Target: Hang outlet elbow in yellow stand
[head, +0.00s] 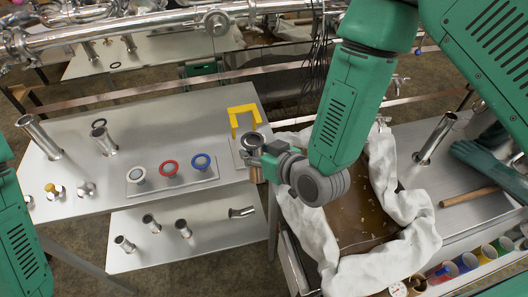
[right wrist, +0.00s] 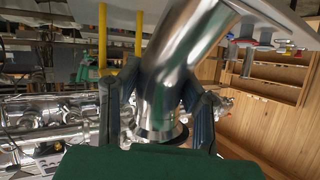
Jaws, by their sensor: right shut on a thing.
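The outlet elbow (head: 253,142) is a shiny bent metal pipe with an open end facing up. My right gripper (head: 262,163) is shut on it, close to the near side of the yellow stand (head: 243,112). In the right wrist view the elbow (right wrist: 178,65) passes between the two dark fingers of the gripper (right wrist: 157,112), with a flanged end below. The stand's two yellow posts (right wrist: 103,40) show beyond it. I cannot tell whether the elbow touches the stand. Only green links of my left arm show at the left edge; its gripper is out of view.
The grey table (head: 95,205) holds a plate with grey, red (head: 169,167) and blue (head: 201,161) rings, and upright pipes (head: 40,138). Metal fittings (head: 183,228) lie on a lower shelf. At right is a pan (head: 365,215) edged with white cloth (head: 415,215).

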